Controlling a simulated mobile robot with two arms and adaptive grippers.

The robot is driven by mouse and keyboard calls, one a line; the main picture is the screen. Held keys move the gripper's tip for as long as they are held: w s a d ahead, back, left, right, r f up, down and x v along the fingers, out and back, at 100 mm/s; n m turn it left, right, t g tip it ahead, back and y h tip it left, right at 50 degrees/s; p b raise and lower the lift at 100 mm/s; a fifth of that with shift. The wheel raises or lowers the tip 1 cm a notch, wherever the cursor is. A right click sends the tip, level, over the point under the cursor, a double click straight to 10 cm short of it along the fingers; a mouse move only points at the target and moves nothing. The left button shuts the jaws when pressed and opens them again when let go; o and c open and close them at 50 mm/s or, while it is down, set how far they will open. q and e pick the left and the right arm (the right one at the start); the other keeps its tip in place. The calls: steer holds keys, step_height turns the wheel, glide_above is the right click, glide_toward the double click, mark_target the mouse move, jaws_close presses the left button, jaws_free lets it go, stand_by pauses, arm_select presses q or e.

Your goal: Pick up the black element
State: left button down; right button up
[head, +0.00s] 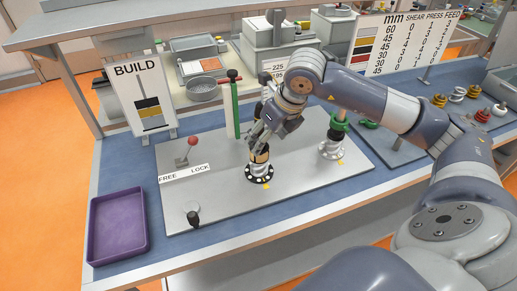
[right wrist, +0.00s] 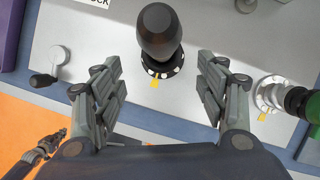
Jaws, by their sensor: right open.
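The black element (right wrist: 158,32) is a dark, rounded piece standing over a black flange (right wrist: 160,68) with white bolts. In the head view the flange (head: 259,174) sits on the grey plate, and my right gripper hides much of what stands above it. My right gripper (head: 262,138) is over this spot. In the right wrist view its fingers (right wrist: 162,72) are spread wide, with the black element beyond and between them, apart from both. A small dark gripper, apparently my left one (right wrist: 42,146), shows at the lower left, over the orange floor and away from the plate.
A second station with a green top (head: 332,137) stands to the right on the plate. A red-knobbed lever (head: 191,143) and a green post (head: 235,108) stand to the left and behind. A purple tray (head: 92,238) lies at the front left. A BUILD sign (head: 140,70) stands behind it.

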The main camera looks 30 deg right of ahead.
steer(key=p+x, duration=0.3)
steer(key=x, duration=0.3)
steer(key=shift+w, duration=0.4)
steer(key=shift+d, duration=0.1)
steer(key=c, duration=1.3)
steer(key=shift+c, duration=0.3)
steer(key=shift+r, duration=0.1)
